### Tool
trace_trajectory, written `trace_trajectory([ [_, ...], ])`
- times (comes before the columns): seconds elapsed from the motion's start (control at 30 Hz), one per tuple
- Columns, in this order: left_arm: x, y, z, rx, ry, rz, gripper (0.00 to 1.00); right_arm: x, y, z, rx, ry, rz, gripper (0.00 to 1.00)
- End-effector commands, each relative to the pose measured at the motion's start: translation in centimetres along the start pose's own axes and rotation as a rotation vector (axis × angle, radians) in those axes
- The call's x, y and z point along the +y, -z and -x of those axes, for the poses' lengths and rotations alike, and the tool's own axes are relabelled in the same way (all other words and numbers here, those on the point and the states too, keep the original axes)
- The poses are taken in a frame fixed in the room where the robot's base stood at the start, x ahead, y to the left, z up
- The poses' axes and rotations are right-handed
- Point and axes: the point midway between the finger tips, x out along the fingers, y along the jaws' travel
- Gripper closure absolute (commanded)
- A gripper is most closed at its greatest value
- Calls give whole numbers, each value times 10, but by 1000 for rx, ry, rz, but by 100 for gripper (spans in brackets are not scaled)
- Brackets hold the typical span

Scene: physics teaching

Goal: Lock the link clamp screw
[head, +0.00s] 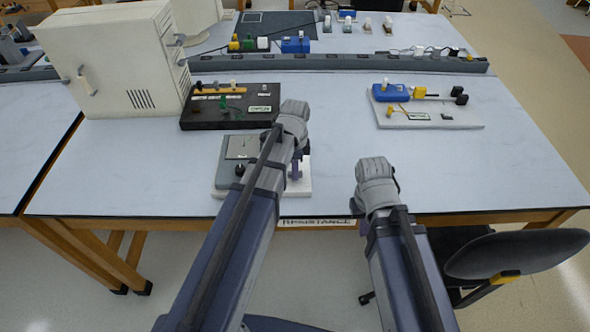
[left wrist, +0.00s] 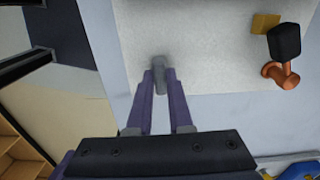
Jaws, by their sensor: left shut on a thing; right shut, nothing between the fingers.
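My left gripper (left wrist: 160,88) has purple fingers and is shut on a small grey upright piece (left wrist: 162,72), likely the link clamp screw, over a white board (left wrist: 190,40). In the head view, my left gripper (head: 294,170) is at the right part of the white-based unit (head: 305,190) near the table's front edge. My left arm hides part of that unit, and the held piece is not visible there. My right gripper (head: 377,185) is over the table's front edge, away from the unit. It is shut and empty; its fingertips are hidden.
A black board (head: 225,122) with fittings lies behind the unit. A white board with a blue block (head: 393,93) is at the right. A beige computer case (head: 120,60) stands back left. A black knob (left wrist: 284,41) and a copper-coloured post (left wrist: 280,72) are beside the held piece.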

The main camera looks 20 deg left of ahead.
Motion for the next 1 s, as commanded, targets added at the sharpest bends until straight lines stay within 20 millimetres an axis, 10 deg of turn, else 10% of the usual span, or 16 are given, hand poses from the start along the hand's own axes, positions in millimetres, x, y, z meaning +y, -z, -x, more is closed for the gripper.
trace_trajectory([
  [0.63,0,0,0,0,-1,-45,100,0,0,0,0,0,0,100],
  [0.7,0,0,0,0,-1,-45,75,0,0,0,0,0,0,100],
  [1.0,0,0,0,0,0,-43,51,0,0,0,0,0,0,100],
])
